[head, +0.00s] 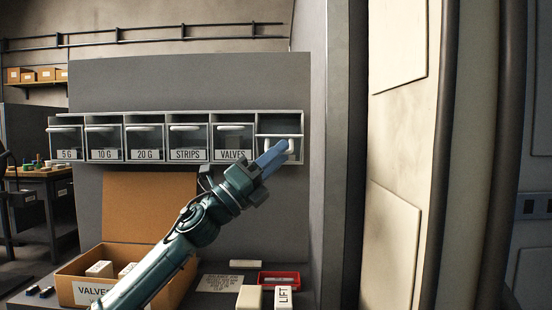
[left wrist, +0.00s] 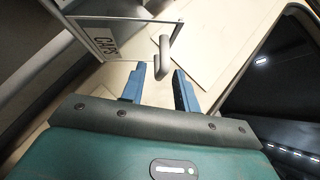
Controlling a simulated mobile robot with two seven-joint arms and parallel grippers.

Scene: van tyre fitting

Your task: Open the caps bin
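The caps bin (head: 267,126) is the rightmost in a row of bins on the grey panel. Its front sits lower than the others and a dark gap shows above it, so it looks partly tipped open. In the left wrist view its CAPS label (left wrist: 103,42) and its pale bar handle (left wrist: 163,55) show. My left gripper (head: 281,150) is at the front of this bin. In the left wrist view its blue fingers (left wrist: 159,72) are apart, with the handle's end near the tips and between them. No grip on the handle shows. My right gripper is not in view.
Closed bins, such as the VALVES bin (head: 232,140), stand to the left. Below are an open cardboard box (head: 125,250), a red tray (head: 279,279) and small pale boxes (head: 249,297). A grey side wall (head: 343,150) rises close to the right.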

